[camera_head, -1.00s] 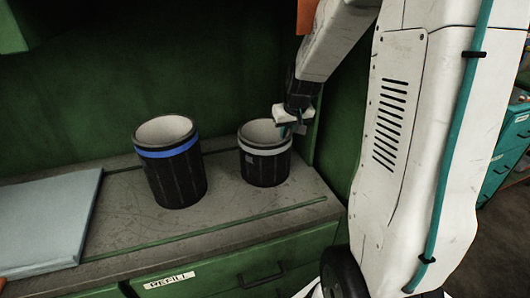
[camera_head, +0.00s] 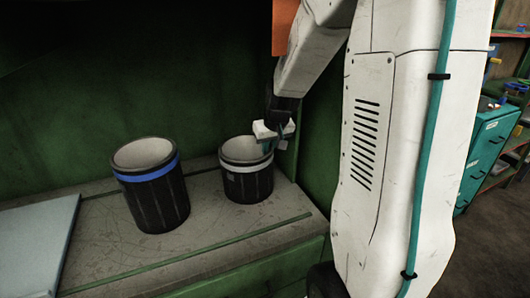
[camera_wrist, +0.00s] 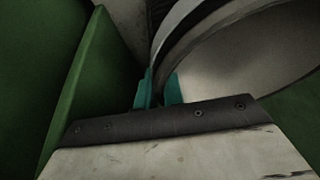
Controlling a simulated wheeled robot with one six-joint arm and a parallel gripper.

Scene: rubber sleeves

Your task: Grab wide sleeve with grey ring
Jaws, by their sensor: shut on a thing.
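The wide sleeve with the grey ring (camera_head: 246,182) is a short black cylinder with a pale grey band just below its rim and a light inside. It stands upright at the right end of the grey worktop. My gripper (camera_head: 271,144) is at its right rim, shut on the sleeve's wall. In the wrist view the teal fingertips (camera_wrist: 158,88) sit on either side of the wall of the grey-ring sleeve (camera_wrist: 195,35), one inside and one outside. The lower parts of the fingers are hidden in the wrist view.
A taller black sleeve with a blue ring (camera_head: 152,190) stands to the left. A pale blue-grey flat board (camera_head: 38,240) lies at the far left of the worktop (camera_head: 225,228). Green panels stand behind and to the right, close to my gripper.

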